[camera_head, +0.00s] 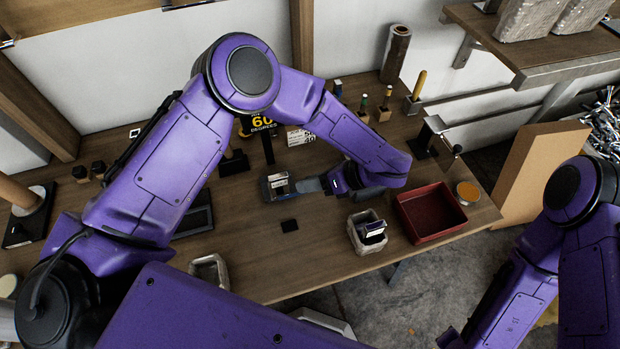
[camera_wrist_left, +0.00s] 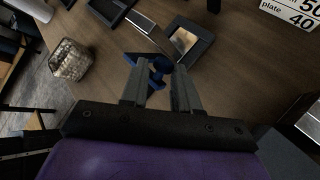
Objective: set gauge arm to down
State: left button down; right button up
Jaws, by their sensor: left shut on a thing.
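My left gripper (camera_head: 300,186) reaches in from the right over the middle of the bench. Its fingers are shut on a small dark blue part, which I take for the gauge arm (camera_wrist_left: 153,70), at the fingertips in the left wrist view. Just beyond it stands a dark block with a pale, shiny face, apparently the gauge body (camera_wrist_left: 188,42); it also shows in the head view (camera_head: 278,182). The fingers hide part of the arm, and its exact angle is hard to tell. My right gripper is out of view.
A red tray (camera_head: 432,212) and a woven basket (camera_head: 355,235) stand to the right, near the bench's front edge. A black post (camera_head: 268,147) stands behind the gauge. Signs stand at the back.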

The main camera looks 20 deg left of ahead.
pick_arm(q)
jog(key=shift+s+d+f+t+y+b, duration=0.3)
jog(key=shift+s+d+f+y+b, duration=0.15)
jog(key=shift+s+f+b, duration=0.25)
jog(key=shift+r, duration=0.15)
jog(key=c, duration=1.2)
grip_release()
jog(key=shift+w+a, duration=0.1)
jog(key=b+v, duration=0.3)
jog(key=v, duration=0.7)
jog(key=shift+d+r, duration=0.25)
